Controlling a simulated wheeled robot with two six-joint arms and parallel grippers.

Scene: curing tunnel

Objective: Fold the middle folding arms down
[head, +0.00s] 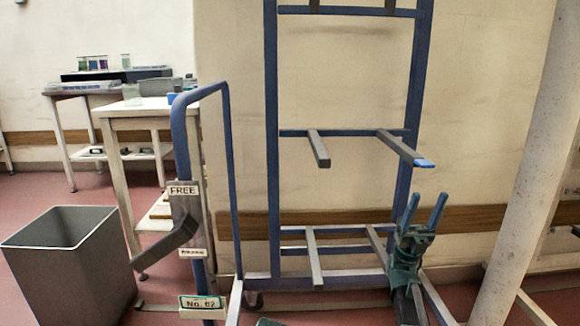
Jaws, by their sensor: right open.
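A blue upright rack (271,190) stands against the wall. Its middle crossbar (350,132) carries two grey folding arms. The left middle arm (318,149) and the right middle arm (402,148) both stick out from the bar toward me, and the right one has a bright blue tip. My right gripper (425,207) is open and empty, its two blue fingers pointing up. In the picture it is below the right middle arm's tip, apart from it, in front of the rack's right post. My left gripper is not in view.
Lower arms (314,258) also stick out; upper ones (390,5) stand up, cut off by the frame. A blue handle frame with a FREE sign (184,189) and dark lever stands left. A grey bin (70,270), tables and a pale pillar (530,150) flank the rack.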

